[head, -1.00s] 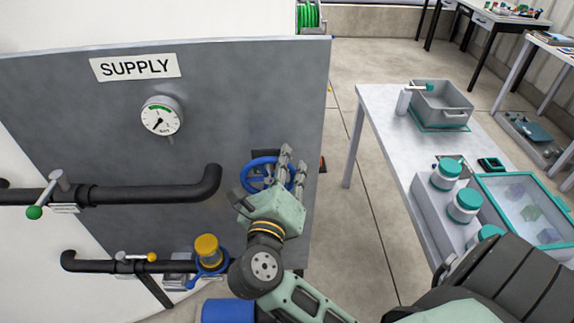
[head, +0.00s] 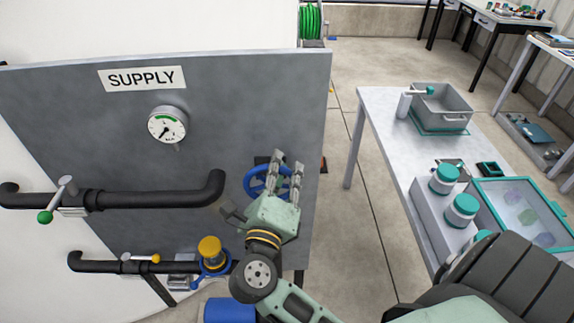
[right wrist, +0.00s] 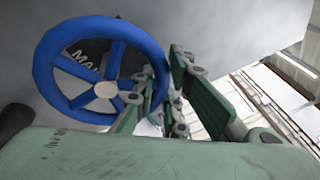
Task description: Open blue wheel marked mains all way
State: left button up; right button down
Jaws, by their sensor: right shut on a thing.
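The blue wheel (head: 252,182) stands on the grey panel near its right edge. In the right wrist view, the blue wheel (right wrist: 44,62) shows its rim, spokes and pale hub, with a dark plate behind it on which part of a word starting "MA" can be read. My right gripper (head: 288,160) is at the right side of the wheel. In the right wrist view its fingers (right wrist: 164,78) lie on both sides of the rim, shut on it. The fingers hide part of the rim. My left gripper is not in view.
The panel (head: 100,130) carries a SUPPLY sign (head: 142,78), a gauge (head: 166,126), a green-tipped lever (head: 58,200), a yellow-tipped lever (head: 145,258) and a yellow knob (head: 209,248). A table (head: 385,115) with a grey tote (head: 442,108) and teal-lidded jars stands right. Floor lies between.

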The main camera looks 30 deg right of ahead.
jog(key=shift+w+a+r+n+t+p, duration=0.2)
jog(key=shift+n+p, duration=0.25)
jog(key=shift+n, duration=0.3)
jog(key=shift+w+a+f+n+t+p, duration=0.1)
jog(key=shift+a+n+p, duration=0.25)
jog(key=shift+n, duration=0.4)
jog(key=c, duration=2.1)
grip_release()
jog(key=shift+r, duration=0.1)
jog(key=v, duration=1.2)
